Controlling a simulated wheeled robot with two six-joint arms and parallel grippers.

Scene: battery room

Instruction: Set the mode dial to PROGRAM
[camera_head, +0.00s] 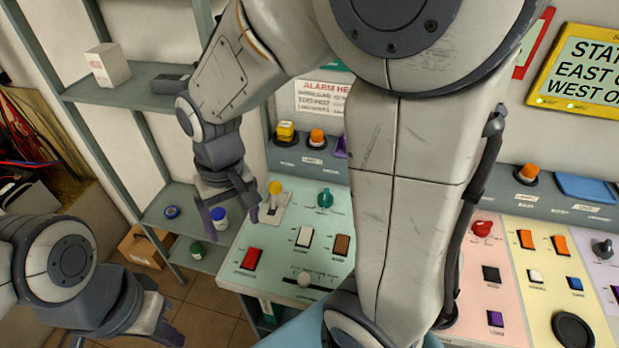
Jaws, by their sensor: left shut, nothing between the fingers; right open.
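Three rotary dials show on the sloped console: a green dial (325,197) on the pale green panel, a red dial (482,229) on the pink panel, and a dark grey dial (602,248) at the right edge. Their labels are too small to read, so I cannot tell which is the mode dial or its setting. My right gripper (232,222) is open and empty at the green panel's left edge, left of the yellow-tipped lever and the green dial. My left gripper (172,334) is shut and empty at the lower left, away from the console. My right arm hides the console's middle.
The green panel (275,225) also has a yellow-tipped lever (274,198), a red rocker (250,259), white and brown rockers, and a slider (304,279). A cardboard box (142,247) sits below.

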